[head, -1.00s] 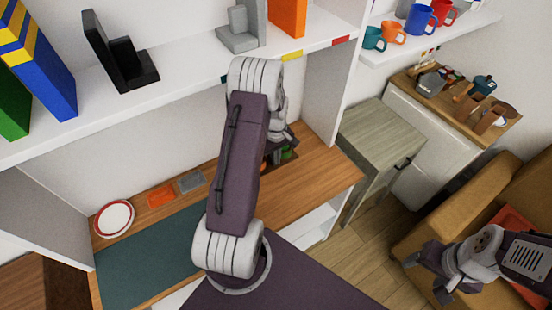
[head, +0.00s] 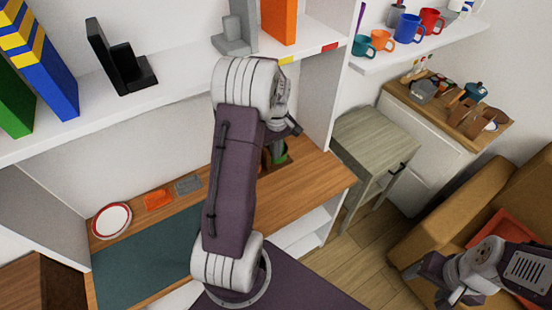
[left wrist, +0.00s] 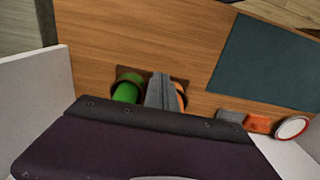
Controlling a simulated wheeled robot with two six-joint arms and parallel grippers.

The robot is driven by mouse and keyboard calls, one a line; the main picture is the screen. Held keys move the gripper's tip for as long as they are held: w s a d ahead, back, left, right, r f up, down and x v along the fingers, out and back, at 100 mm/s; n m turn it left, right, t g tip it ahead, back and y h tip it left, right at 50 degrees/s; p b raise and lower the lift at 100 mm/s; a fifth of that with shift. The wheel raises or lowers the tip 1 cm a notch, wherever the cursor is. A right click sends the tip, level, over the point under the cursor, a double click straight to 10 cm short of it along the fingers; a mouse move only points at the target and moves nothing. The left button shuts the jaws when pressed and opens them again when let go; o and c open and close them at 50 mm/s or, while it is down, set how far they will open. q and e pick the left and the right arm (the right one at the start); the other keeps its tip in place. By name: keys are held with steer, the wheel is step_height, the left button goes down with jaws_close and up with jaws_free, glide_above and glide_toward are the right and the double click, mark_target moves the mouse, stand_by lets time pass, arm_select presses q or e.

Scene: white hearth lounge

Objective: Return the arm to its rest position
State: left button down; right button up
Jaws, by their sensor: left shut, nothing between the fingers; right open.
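My left arm (head: 232,180) rises in the middle of the head view and bends over the wooden desk. My left gripper (head: 292,128) is mostly hidden behind the arm's own links there. In the left wrist view its grey fingers (left wrist: 164,90) are shut and empty, in front of a green round thing (left wrist: 127,90) and an orange one (left wrist: 181,95) in a dark holder. The green thing also shows in the head view (head: 281,153). My right gripper (head: 432,280) is open and empty at the lower right, in front of the tan armchair.
The white shelf (head: 180,88) with books and bookends crosses above the desk (head: 312,185), close to my left arm. A teal mat (head: 145,258), a red-rimmed plate (head: 111,220), an orange piece (head: 157,199) and a grey piece (head: 188,184) lie on the desk.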

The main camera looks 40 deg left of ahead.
arm_select(q)
steer(key=s+d+r+m+t, duration=0.15)
steer(key=d+r+m, duration=0.3)
steer(key=d, duration=0.65)
steer(key=s+d+f+m, duration=0.3)
steer(key=s+d+m, duration=0.2)
steer(key=s+m, duration=0.3)
steer(key=s, duration=0.3)
steer(key=shift+s+m, duration=0.3)
steer(key=shift+m, duration=0.05)
steer(key=shift+s, duration=0.1)
